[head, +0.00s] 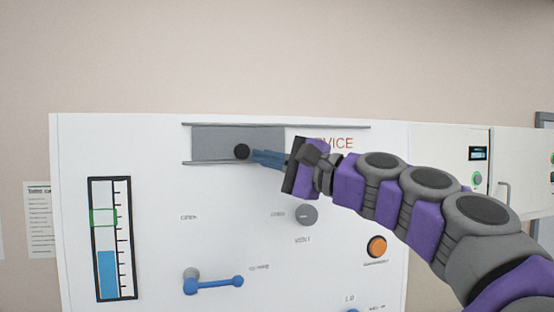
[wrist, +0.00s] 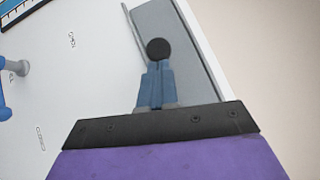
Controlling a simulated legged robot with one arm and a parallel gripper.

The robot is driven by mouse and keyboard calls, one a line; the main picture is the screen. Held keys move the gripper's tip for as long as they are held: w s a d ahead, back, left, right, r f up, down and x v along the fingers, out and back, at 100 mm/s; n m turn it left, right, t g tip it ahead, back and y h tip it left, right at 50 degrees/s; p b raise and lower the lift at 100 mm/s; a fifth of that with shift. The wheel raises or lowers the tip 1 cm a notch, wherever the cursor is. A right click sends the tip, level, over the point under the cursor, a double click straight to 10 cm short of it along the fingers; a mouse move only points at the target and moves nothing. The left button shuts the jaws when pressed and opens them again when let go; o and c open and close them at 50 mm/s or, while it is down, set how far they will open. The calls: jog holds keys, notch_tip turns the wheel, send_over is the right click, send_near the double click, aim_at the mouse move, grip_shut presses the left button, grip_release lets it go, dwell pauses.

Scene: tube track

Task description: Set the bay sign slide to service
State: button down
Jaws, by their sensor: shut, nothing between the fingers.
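The bay sign slide is a grey plate (head: 210,144) between two rails at the top of the white panel. It covers the left part of the track, and red letters ending in "VICE" (head: 338,143) show to its right, partly hidden by my gripper. A round black knob (head: 242,151) sits on the plate, right of its middle. My gripper (head: 256,157) is shut, its blue fingertips at the knob's right side. In the wrist view the plate (wrist: 185,50) lies behind the black knob (wrist: 158,49), and the closed fingertips (wrist: 157,66) meet it; I cannot tell whether they touch.
The panel (head: 150,180) also carries a level gauge (head: 110,240), a blue lever (head: 213,284), a grey knob (head: 306,215) and an orange button (head: 376,246). Another white cabinet (head: 450,150) stands to the right. A paper sheet (head: 39,220) hangs at the left.

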jog(key=s+d+f, duration=0.1)
jog(key=d, duration=0.5)
jog(key=s+d+f, duration=0.2)
jog(key=d, duration=0.4)
jog(key=s+a+f+n+g+h+b, duration=0.2)
jog(key=s+a+f+h+b, duration=0.15)
jog(key=f, duration=0.75)
jog(key=s+a+f+n+g+h+b, duration=0.15)
jog(key=s+a+f, duration=0.25)
jog(key=f, duration=0.8)
jog(key=s+a+f+n+g+h+b, duration=0.2)
jog(key=s+a+f+h+b, duration=0.15)
jog(key=f, duration=0.75)
jog(key=s+d+f+g+h+b, duration=0.2)
jog(key=s+d+f, duration=0.3)
jog(key=f, duration=0.5)
jog(key=s+d+f+n+g+h+b, duration=0.1)
jog(key=s+d+f+h+b, duration=0.2)
jog(key=s+d+f, duration=0.3)
jog(key=s+d+f+n+g+h+b, duration=0.1)
jog(key=s+d+f+g+h+b, duration=0.1)
jog(key=s+d+f, duration=0.4)
jog(key=s+f+h+b, duration=0.1)
jog(key=s+f, duration=0.3)
jog(key=f, duration=0.6)
jog(key=shift+s+f+g+h, duration=0.15)
jog(key=shift+s+g+h, duration=0.15)
jog(key=shift+h, duration=0.35)
